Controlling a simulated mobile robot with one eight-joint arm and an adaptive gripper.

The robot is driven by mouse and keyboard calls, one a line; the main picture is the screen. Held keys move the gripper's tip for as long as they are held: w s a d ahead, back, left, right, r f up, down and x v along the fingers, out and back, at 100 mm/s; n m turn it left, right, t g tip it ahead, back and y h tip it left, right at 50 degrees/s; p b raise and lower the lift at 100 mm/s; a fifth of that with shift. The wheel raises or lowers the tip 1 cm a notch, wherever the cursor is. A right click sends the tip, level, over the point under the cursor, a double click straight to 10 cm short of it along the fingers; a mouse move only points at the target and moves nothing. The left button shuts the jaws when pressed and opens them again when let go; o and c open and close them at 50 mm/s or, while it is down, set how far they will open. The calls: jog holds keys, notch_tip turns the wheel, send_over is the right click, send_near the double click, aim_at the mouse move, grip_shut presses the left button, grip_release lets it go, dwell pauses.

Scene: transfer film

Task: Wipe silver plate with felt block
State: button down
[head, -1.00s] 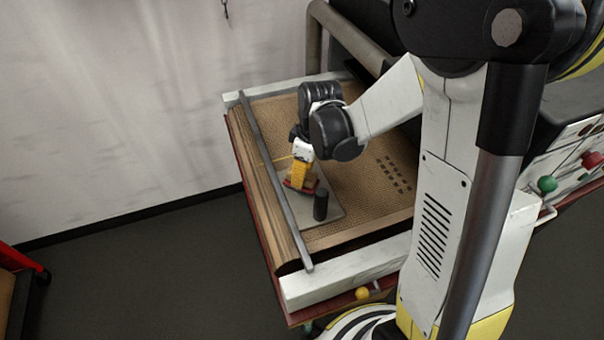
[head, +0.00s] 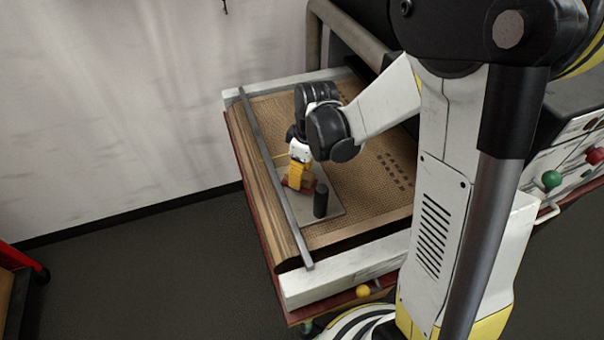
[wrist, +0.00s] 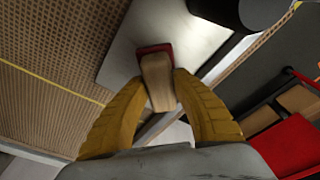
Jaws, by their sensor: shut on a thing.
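The silver plate (head: 335,211) is a flat, pale grey sheet on the brown mesh belt, near the left rail. It also shows in the wrist view (wrist: 128,45). My gripper (head: 299,178) points down over the plate's left part in the head view. In the wrist view its yellow fingers (wrist: 161,84) are shut on the wooden handle of the felt block (wrist: 157,72). The block's red felt end (wrist: 154,49) is over the plate, at or very near its surface; I cannot tell if it touches. The fingers partly hide the block in the head view.
A black cylinder (head: 320,199) stands upright on the plate, close right of my gripper. It also shows at the top of the wrist view (wrist: 232,8). A metal rail (head: 275,185) borders the belt (head: 375,205) on the left. A yellow line crosses the belt.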

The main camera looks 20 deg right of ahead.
jog(key=shift+a+r, duration=0.2)
jog(key=shift+a, duration=1.6)
jog(key=shift+d, duration=2)
jog(key=shift+r, duration=0.15)
notch_tip(320, 180, up, 6)
jog(key=p, duration=0.4)
jog(key=shift+r+p, duration=1.3)
jog(key=shift+r, duration=0.2)
jog(key=shift+f, duration=0.1)
